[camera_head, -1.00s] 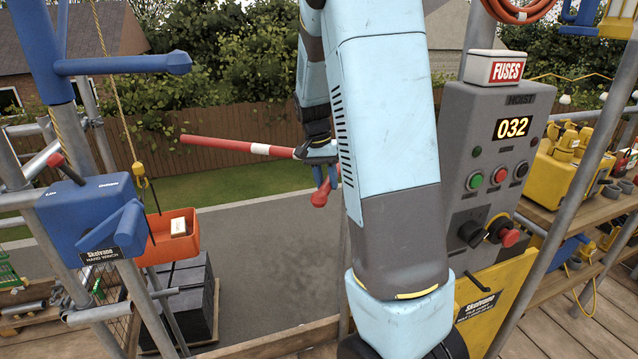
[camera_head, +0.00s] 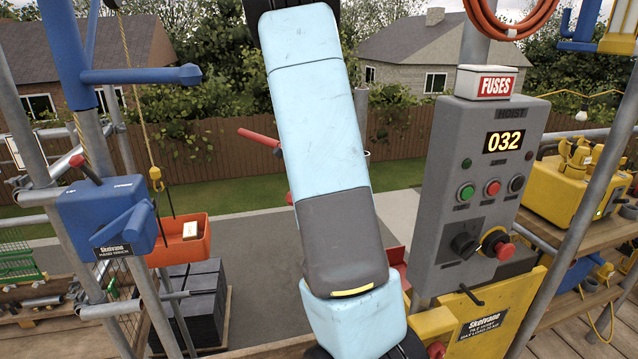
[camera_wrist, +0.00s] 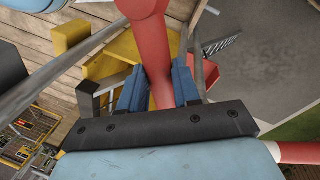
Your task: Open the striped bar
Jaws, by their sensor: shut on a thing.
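The striped bar (camera_head: 259,137) is red with white; in the head view only a short red length shows left of my arm, and the arm hides the rest. In the wrist view a red and white length of bar (camera_wrist: 298,153) shows at the lower right. My gripper (camera_wrist: 160,84) has its two blue fingers shut on a red part (camera_wrist: 162,92) that runs up between them. Where this red part joins the striped length is hidden by my wrist. My gripper is hidden behind my arm in the head view.
The grey hoist panel (camera_head: 480,185) reads 032, with a FUSES box (camera_head: 485,82) above it. A blue hand winch (camera_head: 105,215) and an orange tub (camera_head: 180,238) are at left. Dark stacked blocks (camera_head: 190,295) stand below. Scaffold poles frame both sides.

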